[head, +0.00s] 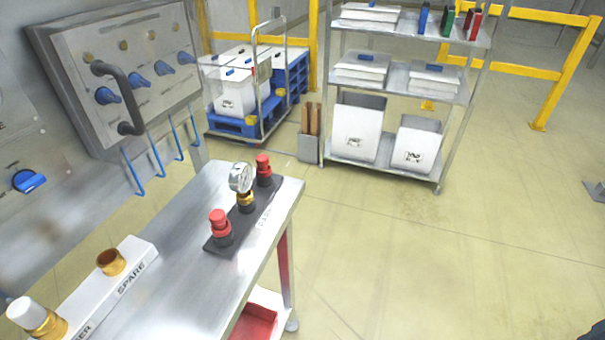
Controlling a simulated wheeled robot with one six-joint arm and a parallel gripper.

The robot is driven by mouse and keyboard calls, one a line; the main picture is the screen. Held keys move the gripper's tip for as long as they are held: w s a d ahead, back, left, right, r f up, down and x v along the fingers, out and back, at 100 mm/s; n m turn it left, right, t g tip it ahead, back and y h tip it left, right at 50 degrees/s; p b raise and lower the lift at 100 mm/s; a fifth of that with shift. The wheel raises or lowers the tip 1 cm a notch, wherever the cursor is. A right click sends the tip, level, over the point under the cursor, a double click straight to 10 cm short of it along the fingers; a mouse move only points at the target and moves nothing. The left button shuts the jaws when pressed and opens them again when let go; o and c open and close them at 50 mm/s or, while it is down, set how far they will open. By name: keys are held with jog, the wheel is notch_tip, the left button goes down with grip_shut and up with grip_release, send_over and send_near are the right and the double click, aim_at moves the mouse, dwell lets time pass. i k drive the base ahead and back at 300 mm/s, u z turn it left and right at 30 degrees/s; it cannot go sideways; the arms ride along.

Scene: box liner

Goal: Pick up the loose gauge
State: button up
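A round gauge (241,178) with a pale dial and metal rim stands upright on a brass fitting (245,200). It is in the middle of a dark strip (262,222) on the steel bench top, between two red-capped fittings, one nearer (221,227) and one farther (264,169). Whether it is fastened in its seat cannot be told. No other gauge is seen. My gripper is not in view.
A white block (125,275) marked SPARE holds an open brass socket (111,262) and a white-capped brass fitting (38,318). A panel with a dark handle (118,98) stands behind the bench (185,245). A shelf rack (398,85) is at the back.

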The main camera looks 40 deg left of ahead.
aim_at(241, 176)
jog(key=z, duration=0.1)
jog(key=k, duration=0.65)
jog(key=u, duration=1.5)
